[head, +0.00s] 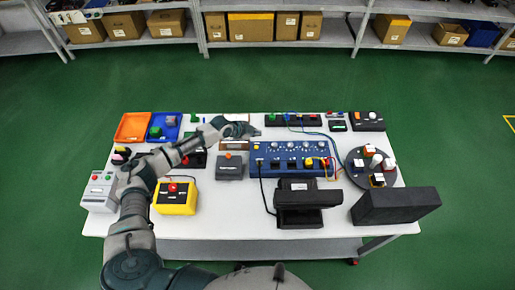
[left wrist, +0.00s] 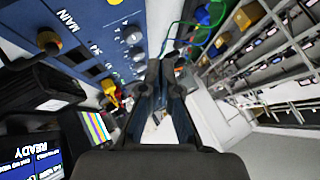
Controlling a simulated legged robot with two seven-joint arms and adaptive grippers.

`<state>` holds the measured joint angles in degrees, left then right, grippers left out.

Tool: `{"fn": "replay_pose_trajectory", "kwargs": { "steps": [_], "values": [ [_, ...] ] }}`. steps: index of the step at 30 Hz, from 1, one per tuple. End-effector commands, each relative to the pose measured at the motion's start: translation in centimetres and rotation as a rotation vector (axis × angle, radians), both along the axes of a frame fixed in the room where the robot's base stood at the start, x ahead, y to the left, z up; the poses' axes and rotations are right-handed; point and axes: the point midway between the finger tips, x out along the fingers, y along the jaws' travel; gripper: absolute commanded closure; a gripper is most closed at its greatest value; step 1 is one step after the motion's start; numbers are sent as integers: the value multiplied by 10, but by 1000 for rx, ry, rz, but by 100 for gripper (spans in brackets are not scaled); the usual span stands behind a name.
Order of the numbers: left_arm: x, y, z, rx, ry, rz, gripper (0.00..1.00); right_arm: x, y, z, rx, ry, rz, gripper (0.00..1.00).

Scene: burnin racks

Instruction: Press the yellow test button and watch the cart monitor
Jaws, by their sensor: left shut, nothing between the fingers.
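A blue panel (head: 290,165) with knobs, sockets and plugged leads stands on the white table; it also shows in the left wrist view (left wrist: 88,30). A small yellow button (head: 257,146) sits at its upper left. A yellow piece (left wrist: 115,2) at the top edge of the left wrist view may be this button. My left gripper (head: 252,130) is shut and empty, just beyond the panel's far left corner, apart from the yellow button. In the left wrist view, a dark screen (left wrist: 35,150) reads READY and another screen (left wrist: 98,128) shows colour bars. My right gripper is out of view.
A yellow box (head: 176,203) with a red button stands at the front left. A black device (head: 298,196) and a black slab (head: 395,205) stand at the front right. Orange (head: 133,126) and blue (head: 170,118) trays lie at the back left. Shelves with boxes stand behind.

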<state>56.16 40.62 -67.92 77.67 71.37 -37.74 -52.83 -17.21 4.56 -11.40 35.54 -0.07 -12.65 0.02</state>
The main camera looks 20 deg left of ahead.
Motion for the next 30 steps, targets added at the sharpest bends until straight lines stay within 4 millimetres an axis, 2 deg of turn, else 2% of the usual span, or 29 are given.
{"fn": "replay_pose_trajectory", "kwargs": {
  "steps": [1,6,13,18,30],
  "values": [
    [0,1,-10,0,1,1,100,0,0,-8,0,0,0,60],
    [0,0,-35,2,0,1,100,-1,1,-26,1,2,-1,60],
    [0,-2,-64,2,0,2,100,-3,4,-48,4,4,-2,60],
    [0,-2,-71,2,-1,1,100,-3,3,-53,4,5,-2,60],
    [0,0,-70,1,-1,1,100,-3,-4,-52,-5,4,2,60]
  ]
}}
